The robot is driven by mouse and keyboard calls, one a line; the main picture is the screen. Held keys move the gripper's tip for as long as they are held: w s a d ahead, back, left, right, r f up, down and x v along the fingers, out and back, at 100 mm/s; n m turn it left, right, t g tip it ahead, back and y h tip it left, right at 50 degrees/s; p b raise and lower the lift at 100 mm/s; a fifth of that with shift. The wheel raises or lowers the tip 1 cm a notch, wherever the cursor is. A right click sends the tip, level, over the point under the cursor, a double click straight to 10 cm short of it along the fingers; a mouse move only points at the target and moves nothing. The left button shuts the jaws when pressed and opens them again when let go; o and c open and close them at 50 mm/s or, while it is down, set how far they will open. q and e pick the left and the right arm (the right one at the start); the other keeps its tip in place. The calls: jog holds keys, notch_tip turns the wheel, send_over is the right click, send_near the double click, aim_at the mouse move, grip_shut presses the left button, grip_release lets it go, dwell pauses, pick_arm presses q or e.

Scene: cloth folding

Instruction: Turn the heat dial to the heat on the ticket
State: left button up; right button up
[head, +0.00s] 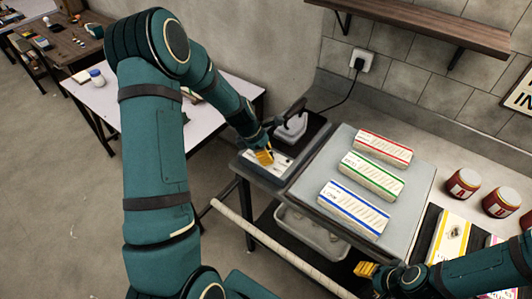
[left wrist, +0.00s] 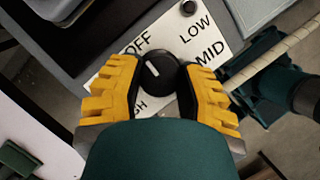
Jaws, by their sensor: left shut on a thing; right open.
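The heat dial (left wrist: 153,60) is a round black knob with a white pointer mark, on a white panel (left wrist: 228,32) lettered OFF, LOW, MID and a partly hidden word ending in GH. The pointer slants up-left, roughly toward OFF. My left gripper (left wrist: 161,72) is shut on the dial, one yellow finger on each side. In the head view my left gripper (head: 264,157) is over the panel (head: 284,164), and the dial is hidden. My right gripper (head: 367,269) is open and empty at the lower right. I cannot identify a readable heat ticket.
An iron (head: 291,127) stands behind the panel, its cord running to a wall socket (head: 361,60). A pale board (head: 345,137) bears three banded bundles. Red jars (head: 463,184) stand at right. A cut-off sign (head: 521,96) hangs on the wall.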

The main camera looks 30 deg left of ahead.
pick_arm(q)
jog(key=m+g, duration=0.1)
jog(key=m, duration=0.2)
jog(key=m+g+h+p, duration=0.1)
jog(key=m, duration=0.3)
jog(key=shift+d+g, duration=0.1)
jog(key=shift+g, duration=0.2)
jog(key=m, duration=0.2)
jog(key=m+g, duration=0.1)
jog(key=m, duration=0.1)
jog(key=shift+w+f+g, duration=0.1)
jog(key=shift+g, duration=0.2)
jog(key=shift+m+g+y, duration=0.3)
jog(key=shift+m+g, duration=0.1)
jog(key=shift+m, duration=0.8)
jog(key=o, duration=1.2)
jog(key=shift+o, duration=0.2)
